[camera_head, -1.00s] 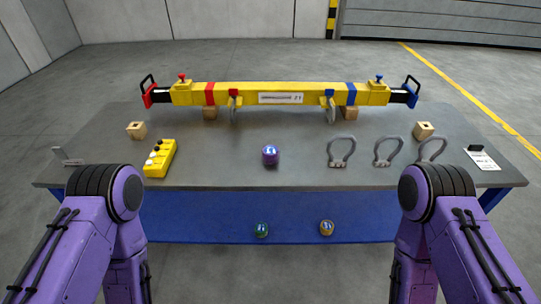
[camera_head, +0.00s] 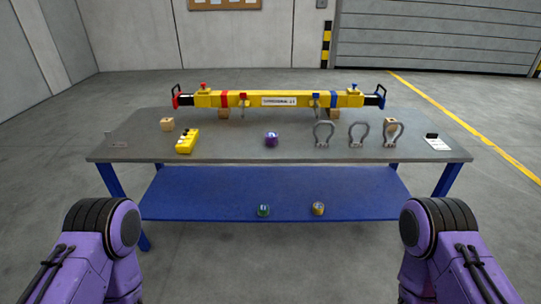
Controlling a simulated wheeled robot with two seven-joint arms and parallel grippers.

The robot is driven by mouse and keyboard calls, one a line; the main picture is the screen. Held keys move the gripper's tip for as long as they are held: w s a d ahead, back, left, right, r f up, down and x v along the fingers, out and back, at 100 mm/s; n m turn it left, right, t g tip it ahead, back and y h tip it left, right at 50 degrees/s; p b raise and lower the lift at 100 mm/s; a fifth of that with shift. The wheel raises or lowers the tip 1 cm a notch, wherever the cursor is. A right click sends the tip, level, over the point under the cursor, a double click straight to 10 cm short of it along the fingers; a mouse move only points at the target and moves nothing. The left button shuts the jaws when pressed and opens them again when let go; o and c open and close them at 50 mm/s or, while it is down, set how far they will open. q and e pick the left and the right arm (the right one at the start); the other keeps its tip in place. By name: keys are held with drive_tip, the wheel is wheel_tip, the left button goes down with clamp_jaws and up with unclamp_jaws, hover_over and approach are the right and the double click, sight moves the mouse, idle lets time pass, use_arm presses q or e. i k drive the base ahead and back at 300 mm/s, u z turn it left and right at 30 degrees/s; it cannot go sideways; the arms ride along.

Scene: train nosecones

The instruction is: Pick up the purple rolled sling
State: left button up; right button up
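The purple rolled sling (camera_head: 271,139) is a small purple roll with a light label. It sits upright near the middle of the grey table top, in front of the yellow beam. My two purple arms show at the lower left and lower right, well short of the table. Neither gripper is in view; both lie below the frame's bottom edge. Nothing covers the sling.
A yellow spreader beam (camera_head: 275,99) lies along the table's back. Three grey shackles (camera_head: 358,134) stand right of the sling, a yellow control box (camera_head: 187,142) left. A green roll (camera_head: 263,210) and a yellowish roll (camera_head: 318,208) sit on the blue lower shelf (camera_head: 205,190).

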sight(270, 138)
drive_tip(key=z, duration=0.95)
drive_tip(key=i, duration=0.95)
drive_tip(key=u, duration=0.1)
